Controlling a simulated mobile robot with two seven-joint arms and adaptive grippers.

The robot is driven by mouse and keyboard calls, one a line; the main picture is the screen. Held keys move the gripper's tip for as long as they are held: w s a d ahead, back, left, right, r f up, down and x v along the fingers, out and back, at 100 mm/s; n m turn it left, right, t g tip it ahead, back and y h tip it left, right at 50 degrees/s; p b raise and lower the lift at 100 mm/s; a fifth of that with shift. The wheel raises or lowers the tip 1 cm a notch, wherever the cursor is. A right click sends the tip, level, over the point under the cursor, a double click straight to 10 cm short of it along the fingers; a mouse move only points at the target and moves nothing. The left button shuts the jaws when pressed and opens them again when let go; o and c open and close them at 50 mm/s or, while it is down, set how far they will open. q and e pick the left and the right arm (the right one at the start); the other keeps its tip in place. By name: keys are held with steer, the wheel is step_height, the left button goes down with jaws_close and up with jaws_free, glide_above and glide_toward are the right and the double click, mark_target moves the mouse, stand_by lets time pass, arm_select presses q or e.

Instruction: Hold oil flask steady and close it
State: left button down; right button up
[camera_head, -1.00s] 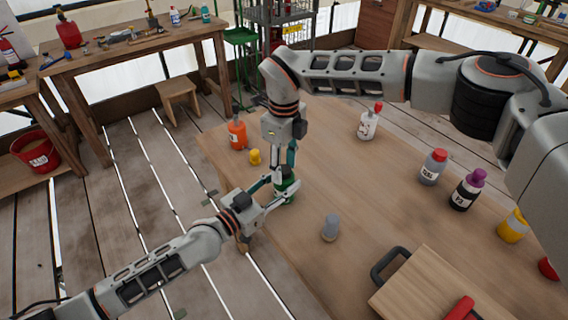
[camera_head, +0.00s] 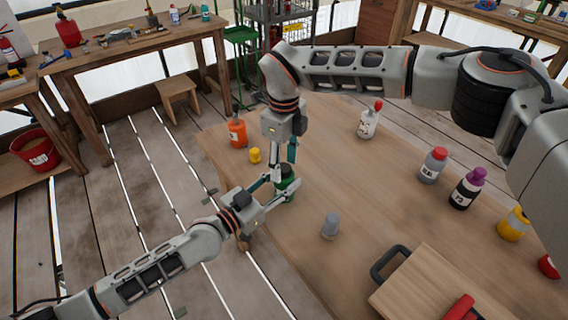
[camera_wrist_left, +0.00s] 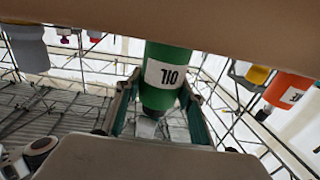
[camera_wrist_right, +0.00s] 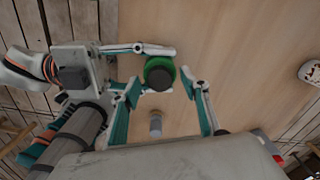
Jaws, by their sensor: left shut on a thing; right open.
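The green oil flask (camera_head: 287,188) stands upright near the table's left edge. In the left wrist view the flask (camera_wrist_left: 172,62) appears upside down with its white OIL label. My left gripper (camera_head: 275,190) is shut around its body from the left. My right gripper (camera_head: 284,163) points down from above the flask and is open. In the right wrist view the flask's dark round top (camera_wrist_right: 160,78) lies between the open fingers of my right gripper (camera_wrist_right: 166,92). I cannot tell whether this top is a cap or an open mouth.
An orange bottle (camera_head: 237,134) and a small yellow cap (camera_head: 255,156) stand just behind. A grey cylinder (camera_head: 330,227) stands in front. Several bottles, including a grey one with a red cap (camera_head: 432,166), line the right side. A wooden board (camera_head: 430,285) lies front right.

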step_height(320, 180, up, 12)
steer(key=shift+f, duration=0.2)
arm_select(q)
steer(key=c, duration=1.2)
jaws_free()
steer(key=shift+a, duration=0.1)
steer(key=v, duration=1.2)
